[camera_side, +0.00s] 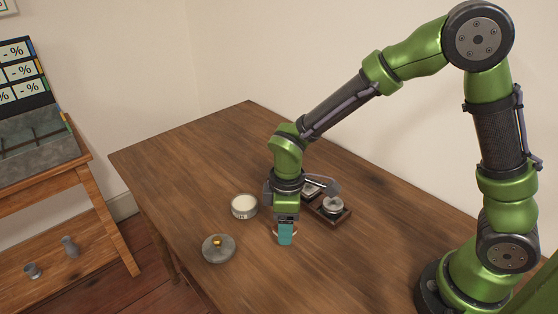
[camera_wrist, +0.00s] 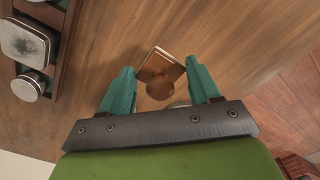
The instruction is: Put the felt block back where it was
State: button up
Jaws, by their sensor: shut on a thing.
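The felt block (camera_wrist: 162,67) shows in the wrist view as a brown wooden piece with a round knob between my two teal fingers. My gripper (camera_wrist: 160,78) is shut on it, one finger at each side. In the side view my gripper (camera_side: 285,238) points down over the front middle of the table, and only slim brown edges of the block show beside the fingers. I cannot tell whether the block touches the table. The felt underside is hidden.
A dark tray (camera_side: 342,218) with metal-lidded containers stands right behind my gripper. A white-topped round tin (camera_side: 244,206) and a grey disc with a brass knob (camera_side: 218,249) stand to the left. The table's far left is clear. A side table (camera_side: 84,172) stands apart.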

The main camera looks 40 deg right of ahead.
jog(key=shift+f, duration=1.95)
jog(key=shift+f, duration=0.15)
jog(key=o, duration=1)
